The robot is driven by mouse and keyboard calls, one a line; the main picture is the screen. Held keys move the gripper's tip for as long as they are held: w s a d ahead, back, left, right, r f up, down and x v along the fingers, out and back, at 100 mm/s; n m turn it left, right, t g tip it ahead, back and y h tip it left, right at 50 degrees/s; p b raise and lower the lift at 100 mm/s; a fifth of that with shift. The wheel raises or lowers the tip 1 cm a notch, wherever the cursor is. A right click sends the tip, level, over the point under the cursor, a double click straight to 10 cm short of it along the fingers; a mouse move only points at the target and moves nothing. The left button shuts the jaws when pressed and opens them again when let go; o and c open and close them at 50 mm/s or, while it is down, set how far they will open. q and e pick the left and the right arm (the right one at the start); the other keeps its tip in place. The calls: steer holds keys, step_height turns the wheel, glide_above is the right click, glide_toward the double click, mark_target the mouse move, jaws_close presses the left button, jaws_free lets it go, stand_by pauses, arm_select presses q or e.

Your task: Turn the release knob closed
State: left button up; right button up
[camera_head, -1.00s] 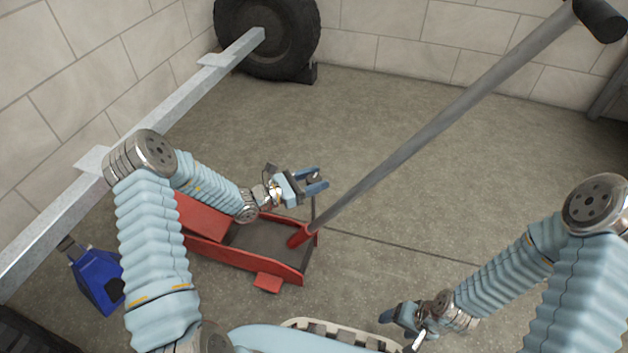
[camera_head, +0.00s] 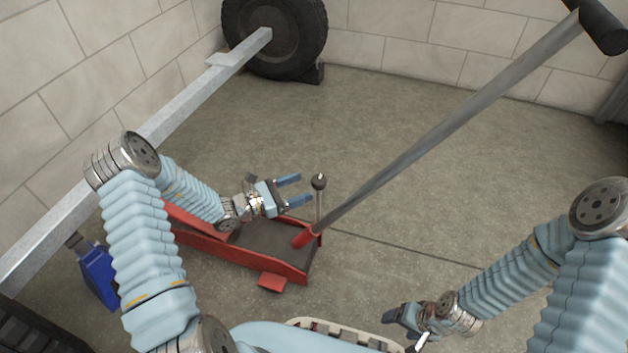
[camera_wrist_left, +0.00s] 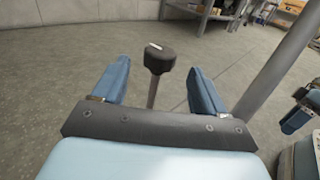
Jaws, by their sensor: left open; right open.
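The release knob (camera_head: 319,182) is a dark round head on a thin upright rod at the rear of the red floor jack (camera_head: 290,270). In the left wrist view the knob (camera_wrist_left: 159,59) has a pale mark on top and appears between my two blue fingers. My left gripper (camera_head: 297,189) is open and empty, and its fingertips point at the knob from the left, a short gap away. My right gripper (camera_head: 395,316) is open, low at the right, away from the jack.
The jack's long grey handle (camera_head: 450,125) rises to the upper right from beside the knob. A grey trailer beam (camera_head: 190,95) and a tyre (camera_head: 275,35) stand at the left and back. A blue stand (camera_head: 98,274) is left of the jack. Floor on the right is clear.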

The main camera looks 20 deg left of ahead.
arm_select(q)
steer(key=v, duration=0.7)
steer(key=shift+p, duration=0.3)
